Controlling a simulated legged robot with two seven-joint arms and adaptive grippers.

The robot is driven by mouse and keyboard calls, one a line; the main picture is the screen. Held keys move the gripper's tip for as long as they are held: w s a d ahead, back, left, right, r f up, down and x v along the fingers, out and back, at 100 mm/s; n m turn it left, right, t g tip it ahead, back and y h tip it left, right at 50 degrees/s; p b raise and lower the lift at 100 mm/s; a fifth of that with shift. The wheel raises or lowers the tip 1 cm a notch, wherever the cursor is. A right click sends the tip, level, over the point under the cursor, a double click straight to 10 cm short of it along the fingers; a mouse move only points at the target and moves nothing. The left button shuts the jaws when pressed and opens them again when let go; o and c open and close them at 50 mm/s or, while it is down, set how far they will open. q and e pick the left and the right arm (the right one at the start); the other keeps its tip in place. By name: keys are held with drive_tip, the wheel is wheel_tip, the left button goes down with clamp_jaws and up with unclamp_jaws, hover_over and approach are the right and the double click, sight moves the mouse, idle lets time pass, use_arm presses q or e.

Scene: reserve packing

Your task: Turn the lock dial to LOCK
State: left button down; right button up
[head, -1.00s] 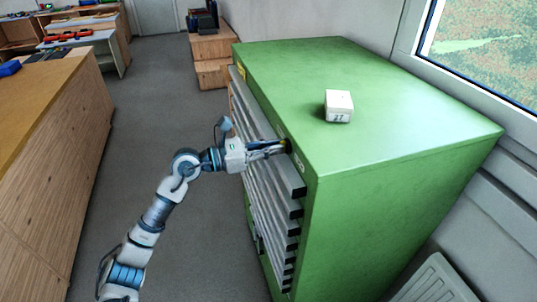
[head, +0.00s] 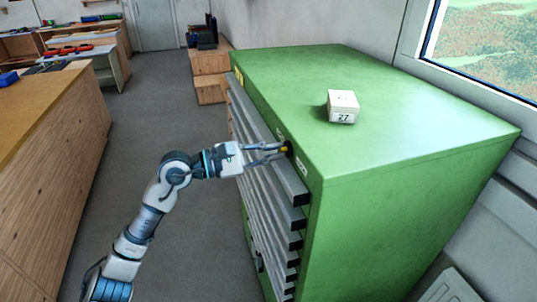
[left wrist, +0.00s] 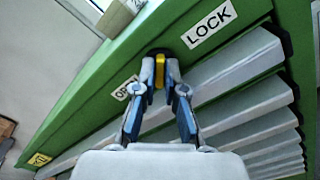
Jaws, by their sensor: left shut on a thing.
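The lock dial (head: 289,148) is a dark round knob with a yellow grip, on the upper front edge of the green cabinet (head: 400,130). In the left wrist view its yellow grip (left wrist: 160,68) stands upright between my fingertips. A white LOCK label (left wrist: 208,25) lies to its upper right. Another label (left wrist: 127,88), showing "OP", lies to its lower left, partly hidden by a finger. My left gripper (head: 283,151) is shut on the dial's grip, a finger on each side; it also shows in the left wrist view (left wrist: 160,82). My right gripper is out of view.
A white box marked 27 (head: 343,106) sits on the cabinet top. Grey drawer fronts (head: 270,165) project below the dial, close under my gripper. A wooden bench (head: 50,140) stands at the left, with open floor (head: 150,100) between it and the cabinet.

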use_arm(q)
drive_tip(key=shift+w+d+f, duration=0.1)
drive_tip(key=shift+f, duration=0.25)
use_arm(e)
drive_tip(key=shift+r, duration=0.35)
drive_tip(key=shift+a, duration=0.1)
use_arm(q)
drive_tip(key=c, duration=1.3)
unclamp_jaws()
drive_tip(key=shift+d, duration=0.1)
drive_tip(key=shift+c, duration=0.2)
drive_tip(key=shift+o, duration=0.5)
drive_tip(key=shift+w+d, duration=0.1)
drive_tip(key=shift+w, duration=0.1)
drive_tip(key=shift+d+r, duration=0.1)
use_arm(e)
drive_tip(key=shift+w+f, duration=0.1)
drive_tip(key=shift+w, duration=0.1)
use_arm(q)
drive_tip(key=shift+s+r, duration=0.15)
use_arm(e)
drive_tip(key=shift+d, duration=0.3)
